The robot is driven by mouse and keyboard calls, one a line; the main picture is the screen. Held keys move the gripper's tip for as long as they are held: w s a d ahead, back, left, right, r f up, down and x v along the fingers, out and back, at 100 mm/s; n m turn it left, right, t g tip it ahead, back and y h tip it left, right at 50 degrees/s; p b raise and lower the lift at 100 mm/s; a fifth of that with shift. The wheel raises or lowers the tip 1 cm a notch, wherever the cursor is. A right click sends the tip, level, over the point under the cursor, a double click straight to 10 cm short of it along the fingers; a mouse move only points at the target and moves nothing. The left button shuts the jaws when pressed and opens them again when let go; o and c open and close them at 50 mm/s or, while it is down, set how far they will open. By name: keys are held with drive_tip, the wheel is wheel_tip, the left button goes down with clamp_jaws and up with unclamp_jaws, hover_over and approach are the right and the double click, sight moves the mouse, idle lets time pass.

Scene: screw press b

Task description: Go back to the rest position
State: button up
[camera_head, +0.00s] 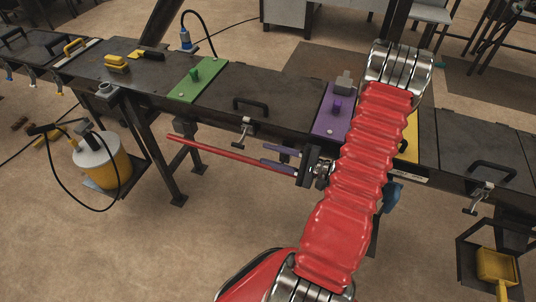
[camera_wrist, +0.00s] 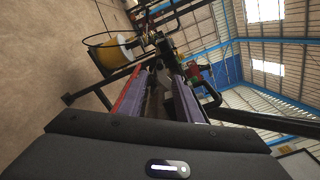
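My gripper (camera_head: 270,156) is held out in front of the bench, pointing left in the head view. Its two purple fingers are apart, and the wrist view shows a gap between them (camera_wrist: 160,85). A long thin red rod (camera_head: 215,149) extends left past the fingertips in the head view. It shows as a red strip (camera_wrist: 130,95) along the outer side of the left finger in the wrist view. I cannot tell whether the rod touches that finger. Nothing shows clearly gripped between the fingers. My red-sleeved arm hides part of the bench.
The dark metal bench (camera_head: 285,95) carries a green plate (camera_head: 190,85) and a purple plate (camera_head: 325,120). A yellow plate (camera_head: 411,137) is partly behind my arm. A yellow-and-white container (camera_head: 104,160) with a black hose stands at left. Open floor (camera_head: 180,250) lies in front.

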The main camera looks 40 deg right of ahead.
idle(0.8)
drive_tip(key=s+a+n+g, duration=0.6)
drive_tip(key=s+a+g, duration=0.5)
drive_tip(key=a+g, duration=0.25)
drive_tip(key=a+r+n+t+h, duration=0.1)
drive_tip(key=a+r+n+h, duration=0.3)
drive_tip(key=r, duration=0.7)
drive_tip(key=w+a+r+n+t+h, duration=0.1)
drive_tip(key=a+r+n+t+h, duration=0.1)
drive_tip(key=a+r+n+h, duration=0.2)
drive_tip(key=a+r+n, duration=0.3)
drive_tip(key=r+n, duration=0.1)
drive_tip(key=r, duration=0.4)
drive_tip(key=shift+w+n+h, duration=0.25)
drive_tip(key=shift+n+h, duration=0.05)
drive_tip(key=shift+h, duration=0.1)
